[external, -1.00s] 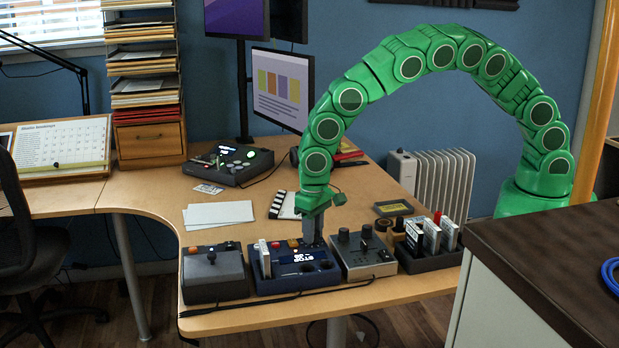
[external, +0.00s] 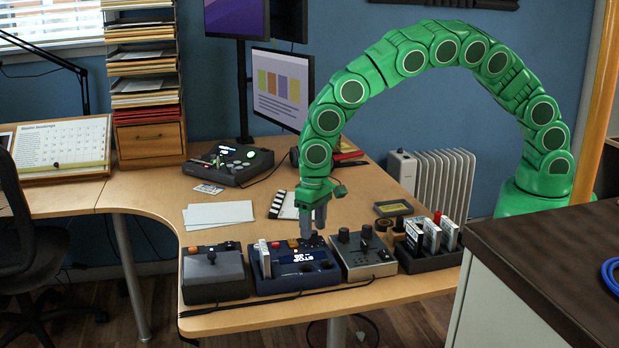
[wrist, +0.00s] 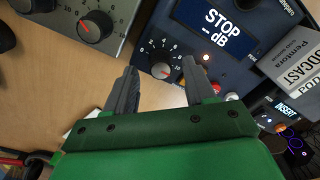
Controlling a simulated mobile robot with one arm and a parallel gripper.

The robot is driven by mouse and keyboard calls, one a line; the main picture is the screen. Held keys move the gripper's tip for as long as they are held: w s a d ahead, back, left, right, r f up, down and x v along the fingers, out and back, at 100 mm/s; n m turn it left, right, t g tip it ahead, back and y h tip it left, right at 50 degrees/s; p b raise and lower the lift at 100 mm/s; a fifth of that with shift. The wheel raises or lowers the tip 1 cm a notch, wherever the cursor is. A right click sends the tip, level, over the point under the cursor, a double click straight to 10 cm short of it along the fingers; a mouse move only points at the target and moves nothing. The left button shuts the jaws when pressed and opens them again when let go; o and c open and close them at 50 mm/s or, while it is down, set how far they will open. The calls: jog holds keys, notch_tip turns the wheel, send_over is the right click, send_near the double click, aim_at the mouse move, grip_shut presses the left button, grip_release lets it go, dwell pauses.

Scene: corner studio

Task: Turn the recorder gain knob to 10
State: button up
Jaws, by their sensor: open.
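The recorder (external: 262,285) is a dark blue box near the table's front edge. Its screen reads "STOP" and "-- dB" in the wrist view (wrist: 214,29). A dark round knob (wrist: 161,66) with a numbered dial and a red pointer sits on it, nearest my fingertips. The pointer appears to lie toward the 10 side; the exact reading is too small to tell. My gripper (wrist: 160,66) is open, one finger on each side of the knob in the wrist view. In the external view my gripper (external: 313,233) points down above the recorder; contact is not visible.
A grey box with knobs (external: 365,262) stands right of the recorder, and a grey joystick box (external: 213,277) left of it. A white cassette case (wrist: 297,67) stands in the recorder's edge. A cassette rack (external: 428,262) is farther right. Sheets (external: 218,214) lie behind.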

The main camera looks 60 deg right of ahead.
aim_at(313, 231)
notch_tip(313, 231, up, 6)
dwell(0.4)
jog(key=n, duration=0.3)
jog(key=shift+f, duration=3.85)
grip_shut()
jog(key=shift+n, duration=0.7)
